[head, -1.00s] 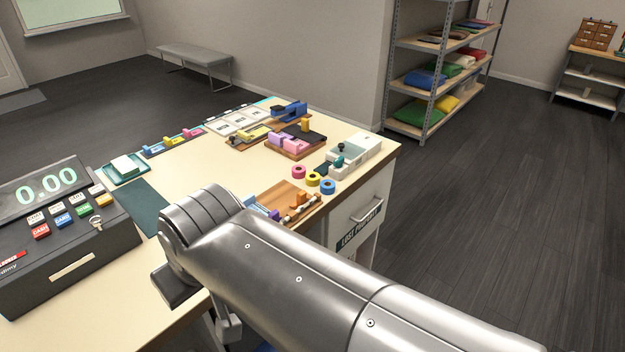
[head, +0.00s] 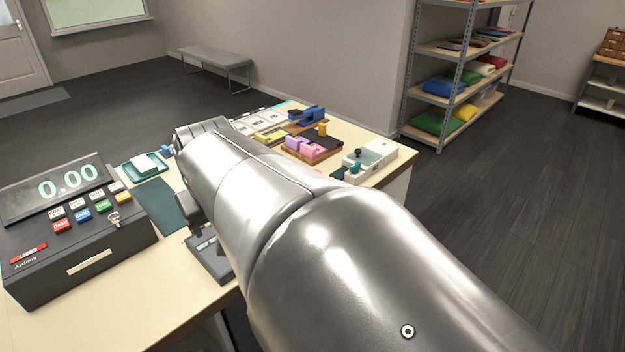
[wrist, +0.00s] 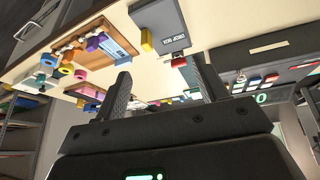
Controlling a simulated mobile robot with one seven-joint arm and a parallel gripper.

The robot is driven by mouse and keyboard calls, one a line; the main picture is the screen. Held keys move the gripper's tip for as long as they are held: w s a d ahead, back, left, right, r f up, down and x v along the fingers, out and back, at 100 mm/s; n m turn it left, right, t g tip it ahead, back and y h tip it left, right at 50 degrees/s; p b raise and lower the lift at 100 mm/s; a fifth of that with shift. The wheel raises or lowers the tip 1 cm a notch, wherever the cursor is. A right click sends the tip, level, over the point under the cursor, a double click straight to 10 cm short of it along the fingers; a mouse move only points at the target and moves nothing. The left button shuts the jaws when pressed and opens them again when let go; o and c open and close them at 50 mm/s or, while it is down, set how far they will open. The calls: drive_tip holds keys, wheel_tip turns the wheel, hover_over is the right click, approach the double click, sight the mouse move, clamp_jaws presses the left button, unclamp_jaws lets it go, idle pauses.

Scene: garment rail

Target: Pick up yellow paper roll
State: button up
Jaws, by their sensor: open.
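The yellow paper roll (wrist: 66,68) is small in the left part of the wrist view. It sits on the cream counter between a blue roll (wrist: 49,60) and a pink roll (wrist: 81,74). In the head view the gripper is largely hidden by my arm.
A wooden tray (wrist: 122,48) with small coloured items lies near the rolls. A grey drop box (wrist: 170,18) is beside it. The cash register (head: 75,235) stands at the counter's left. Pink dispensers (head: 303,146) and a pale teal-topped device (head: 370,157) stand farther back.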

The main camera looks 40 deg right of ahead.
drive_tip(key=w+d+f+m, duration=0.1)
drive_tip(key=w+d, duration=0.2)
drive_tip(key=d, duration=0.4)
drive_tip(key=w+d+f+m+g+h, duration=0.1)
drive_tip(key=w+d, duration=0.2)
drive_tip(key=d, duration=0.4)
drive_tip(key=w+d+f+m, duration=0.1)
drive_tip(key=w+d, duration=0.2)
drive_tip(key=d, duration=0.5)
drive_tip(key=d+f, duration=0.3)
drive_tip(key=d, duration=0.2)
drive_tip(key=d+f+m, duration=0.1)
drive_tip(key=d+f, duration=0.2)
drive_tip(key=d, duration=0.3)
drive_tip(key=d+f+m, duration=0.1)
drive_tip(key=d+f, duration=0.3)
drive_tip(key=d, duration=0.2)
drive_tip(key=shift+s+d+f, duration=0.1)
drive_tip(key=shift+s+d, duration=0.15)
drive_tip(key=shift+d+x, duration=0.1)
drive_tip(key=shift+x, duration=1.4)
drive_tip(key=shift+d+x, duration=0.15)
drive_tip(key=shift+x, duration=1.35)
drive_tip(key=shift+c, duration=0.6)
drive_tip(key=c, duration=1)
drive_tip(key=shift+o, duration=0.2)
